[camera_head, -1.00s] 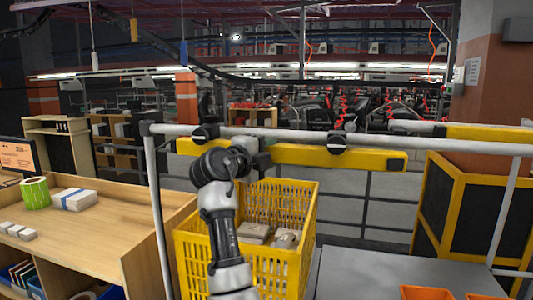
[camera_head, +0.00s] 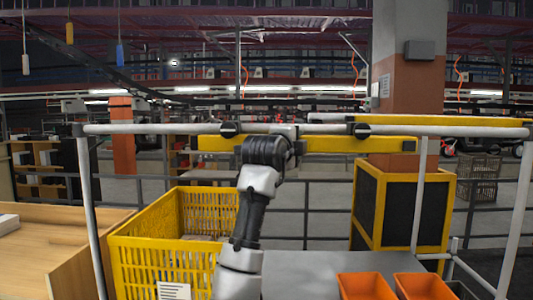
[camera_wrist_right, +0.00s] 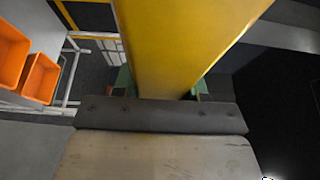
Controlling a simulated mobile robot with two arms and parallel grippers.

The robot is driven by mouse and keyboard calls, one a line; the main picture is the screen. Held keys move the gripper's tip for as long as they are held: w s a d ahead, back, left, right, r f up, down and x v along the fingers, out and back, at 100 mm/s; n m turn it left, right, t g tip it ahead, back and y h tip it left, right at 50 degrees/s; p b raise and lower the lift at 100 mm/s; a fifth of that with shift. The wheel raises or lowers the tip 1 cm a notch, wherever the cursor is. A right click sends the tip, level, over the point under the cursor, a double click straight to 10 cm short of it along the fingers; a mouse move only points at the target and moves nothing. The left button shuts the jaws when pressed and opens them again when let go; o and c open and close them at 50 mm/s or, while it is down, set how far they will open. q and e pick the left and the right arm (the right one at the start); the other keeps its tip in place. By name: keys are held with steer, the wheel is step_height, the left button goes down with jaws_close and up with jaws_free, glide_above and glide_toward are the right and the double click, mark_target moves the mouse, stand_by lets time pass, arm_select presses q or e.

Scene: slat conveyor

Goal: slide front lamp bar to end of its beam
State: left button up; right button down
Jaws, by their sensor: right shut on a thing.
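The front lamp bar (camera_head: 325,145) is a long yellow bar hung by dark round clamps (camera_head: 362,130) under a light grey beam (camera_head: 460,131). Its right end is close to an upright post (camera_head: 421,190) in the picture. My right gripper (camera_head: 280,140) is at the bar, left of its middle, and partly hidden by my own wrist. In the right wrist view the yellow bar (camera_wrist_right: 180,40) runs up from between the jaws (camera_wrist_right: 160,98), which are shut on it. My left gripper is not in view.
A second yellow bar (camera_head: 450,120) is behind at the right. A yellow crate (camera_head: 150,240) stands below left of my arm, orange bins (camera_head: 365,287) at lower right. A black panelled yellow frame (camera_head: 400,210) stands behind. The beam's left corner post (camera_head: 90,210) is clear of the bar.

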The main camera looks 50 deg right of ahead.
steer(key=shift+s+d+f, duration=0.15)
steer(key=shift+s+d, duration=0.65)
steer(key=shift+s, duration=0.05)
steer(key=shift+s+d, duration=0.1)
steer(key=shift+s, duration=0.1)
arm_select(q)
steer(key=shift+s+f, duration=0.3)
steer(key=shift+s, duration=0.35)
arm_select(e)
steer(key=c, duration=0.6)
jaws_free()
